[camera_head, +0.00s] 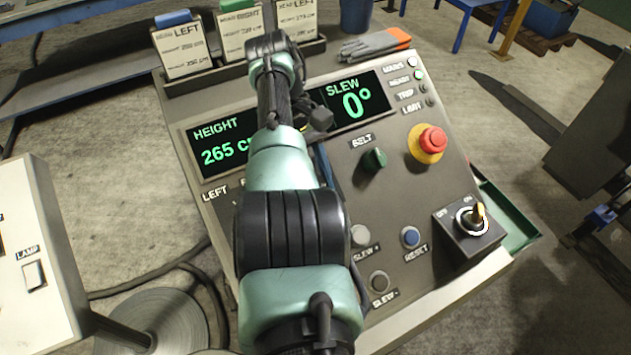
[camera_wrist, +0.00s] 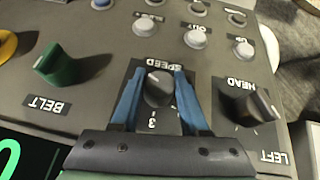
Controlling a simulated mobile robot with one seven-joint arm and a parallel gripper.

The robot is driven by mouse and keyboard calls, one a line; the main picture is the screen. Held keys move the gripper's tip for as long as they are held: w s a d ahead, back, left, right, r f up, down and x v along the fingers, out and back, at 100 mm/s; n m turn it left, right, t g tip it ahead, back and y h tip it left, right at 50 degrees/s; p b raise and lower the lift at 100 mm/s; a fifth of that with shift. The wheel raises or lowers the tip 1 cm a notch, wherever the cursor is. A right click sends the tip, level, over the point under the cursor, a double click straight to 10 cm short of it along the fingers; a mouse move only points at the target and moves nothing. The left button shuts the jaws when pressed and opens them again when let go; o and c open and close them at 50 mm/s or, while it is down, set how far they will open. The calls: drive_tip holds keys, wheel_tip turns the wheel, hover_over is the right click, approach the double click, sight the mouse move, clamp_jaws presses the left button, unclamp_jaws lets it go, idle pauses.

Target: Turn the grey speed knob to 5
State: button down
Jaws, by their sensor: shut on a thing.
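The grey speed knob (camera_wrist: 157,91) sits on a dark plate marked SPEED in the middle of the wrist view. My gripper (camera_wrist: 159,76) has its two blue fingers on either side of the knob, shut on it. A figure 3 shows on the plate just below the knob; other figures are hidden by the fingers and gripper body. I cannot make out clearly which figure the knob points to.
On the console (camera_head: 453,232), a green BELT knob (camera_wrist: 58,66) and a black HEAD knob (camera_wrist: 257,106) flank the speed knob. The display (camera_head: 355,100) reads slew 0°.

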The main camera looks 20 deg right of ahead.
drive_tip(key=shift+s+f, duration=0.1)
drive_tip(key=shift+f, duration=0.1)
drive_tip(key=shift+c, duration=2.1)
unclamp_jaws()
drive_tip(key=shift+r, duration=0.1)
wheel_tip(320, 180, up, 10)
drive_tip(key=p, duration=1)
